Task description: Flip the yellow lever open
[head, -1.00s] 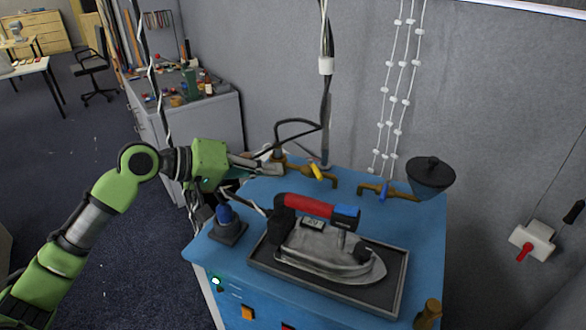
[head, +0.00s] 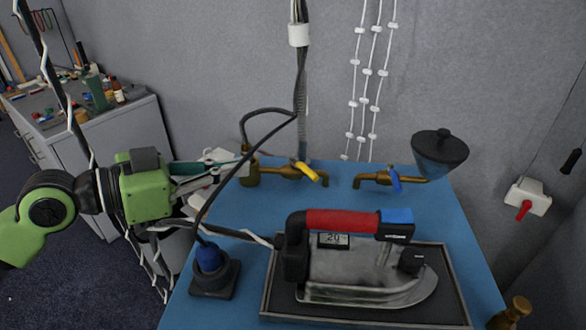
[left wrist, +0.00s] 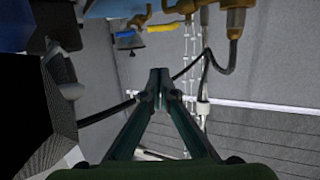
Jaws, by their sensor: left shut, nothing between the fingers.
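The yellow lever (head: 308,171) sits on a brass valve (head: 275,171) at the back left of the blue table, slanting down to the right. It also shows in the left wrist view (left wrist: 166,28), where the scene appears upside down. My left gripper (head: 236,164) reaches in from the left, to the left of the lever and beside the brass pipe. Its fingers are together with nothing between them, as the left wrist view (left wrist: 159,76) shows, and they are apart from the lever. My right gripper is not in view.
A second brass valve with a blue lever (head: 395,179) and a dark hopper (head: 440,152) stand to the right. An iron (head: 365,275) sits on a dark tray (head: 365,318) in front. A blue-topped plug (head: 209,258) and black cables (head: 270,133) lie near my left arm.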

